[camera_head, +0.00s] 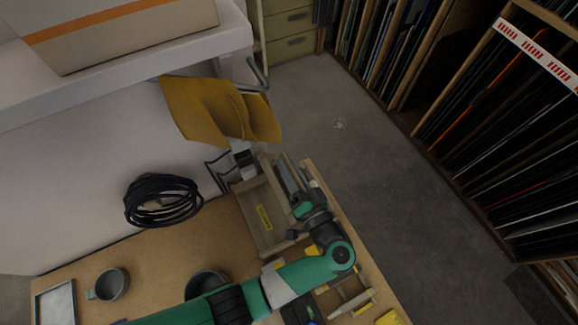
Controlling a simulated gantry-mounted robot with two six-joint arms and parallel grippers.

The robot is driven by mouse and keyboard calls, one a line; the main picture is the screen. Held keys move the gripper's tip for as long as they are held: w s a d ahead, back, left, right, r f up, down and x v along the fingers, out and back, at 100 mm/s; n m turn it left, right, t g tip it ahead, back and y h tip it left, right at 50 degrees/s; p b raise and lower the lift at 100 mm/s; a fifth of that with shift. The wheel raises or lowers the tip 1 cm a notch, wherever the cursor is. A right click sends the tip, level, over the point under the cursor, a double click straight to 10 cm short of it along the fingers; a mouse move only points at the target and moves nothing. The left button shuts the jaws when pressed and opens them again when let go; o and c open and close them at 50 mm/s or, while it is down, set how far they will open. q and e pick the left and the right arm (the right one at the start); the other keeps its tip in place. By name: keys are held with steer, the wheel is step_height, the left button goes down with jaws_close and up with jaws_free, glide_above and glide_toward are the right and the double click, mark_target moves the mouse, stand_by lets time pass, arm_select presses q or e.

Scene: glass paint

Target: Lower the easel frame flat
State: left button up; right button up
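What looks like the wooden easel frame (250,218) is at the right end of the brown workbench (190,248). It has pale wooden pieces and a yellow label; its tilt is hard to judge from above. My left arm comes in from the bottom left, bends, and brings my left gripper (291,182) over the right side of the frame. The gripper's fingers are small and dark against the wood. I cannot tell whether they are open, shut or touching the frame. My arm hides part of the bench. My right gripper is not in view.
A coiled black cable (163,201) lies at the back bench edge. A grey mug (110,285), a dark round container (204,282) and a grey tray (56,305) are on the bench. Racks of sheets (500,125) line the right, past clear floor.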

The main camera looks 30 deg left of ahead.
arm_select(q)
jaws_close()
steer(key=shift+f, duration=0.1)
stand_by(1.1)
